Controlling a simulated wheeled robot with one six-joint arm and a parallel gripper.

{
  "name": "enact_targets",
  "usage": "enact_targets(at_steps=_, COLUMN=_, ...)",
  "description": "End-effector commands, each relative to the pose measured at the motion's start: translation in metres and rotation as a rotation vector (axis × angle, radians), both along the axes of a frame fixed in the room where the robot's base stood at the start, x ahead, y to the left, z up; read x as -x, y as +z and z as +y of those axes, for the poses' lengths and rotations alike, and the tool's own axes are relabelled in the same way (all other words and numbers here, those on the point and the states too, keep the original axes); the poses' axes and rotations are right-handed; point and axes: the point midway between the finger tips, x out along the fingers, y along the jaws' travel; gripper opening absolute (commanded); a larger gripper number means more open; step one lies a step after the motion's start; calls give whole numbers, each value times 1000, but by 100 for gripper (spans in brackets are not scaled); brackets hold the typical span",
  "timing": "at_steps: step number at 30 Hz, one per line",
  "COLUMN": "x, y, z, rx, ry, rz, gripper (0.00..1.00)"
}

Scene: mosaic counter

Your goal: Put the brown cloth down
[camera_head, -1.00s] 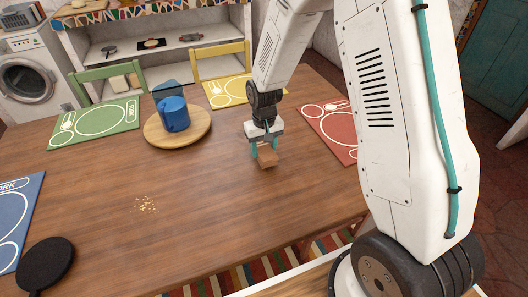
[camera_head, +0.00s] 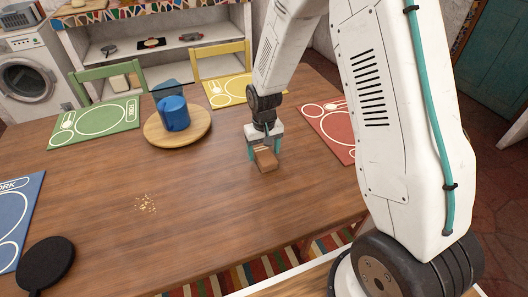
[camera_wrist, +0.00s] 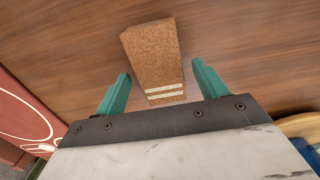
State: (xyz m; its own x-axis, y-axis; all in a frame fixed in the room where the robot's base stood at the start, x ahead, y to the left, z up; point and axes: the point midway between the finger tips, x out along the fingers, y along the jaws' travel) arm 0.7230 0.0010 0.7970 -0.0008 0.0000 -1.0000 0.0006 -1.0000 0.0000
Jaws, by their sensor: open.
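The brown cloth (camera_head: 265,159) is a folded brown block with two pale stripes at one end. It rests on the wooden table, left of the red placemat. My gripper (camera_head: 264,158) is open just above it. In the wrist view the cloth (camera_wrist: 154,60) lies between and ahead of the two teal fingers of my gripper (camera_wrist: 161,82), with a gap on each side. Neither finger appears to touch it.
A blue mug (camera_head: 174,114) stands on a round wooden board (camera_head: 196,138). Green (camera_head: 97,122), yellow (camera_head: 229,90), red (camera_head: 333,130) and blue (camera_head: 14,212) placemats line the table. Crumbs (camera_head: 145,204) and a black paddle-shaped item (camera_head: 45,266) are front left.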

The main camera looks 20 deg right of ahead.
Motion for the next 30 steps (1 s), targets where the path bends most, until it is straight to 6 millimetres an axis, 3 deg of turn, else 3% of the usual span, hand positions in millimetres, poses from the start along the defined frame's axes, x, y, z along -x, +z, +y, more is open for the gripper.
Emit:
enact_targets(at_steps=12, x=0, y=86, z=0, rx=0, ry=0, rz=-3, gripper=72)
enact_targets(at_steps=18, x=0, y=109, z=0, rx=0, ry=0, rz=-1, gripper=72)
enact_targets(at_steps=26, x=4, y=121, z=-1, rx=0, ry=0, rz=-4, gripper=72)
enact_targets(at_steps=30, x=27, y=159, z=-5, rx=-1, ry=0, rz=-21, gripper=72)
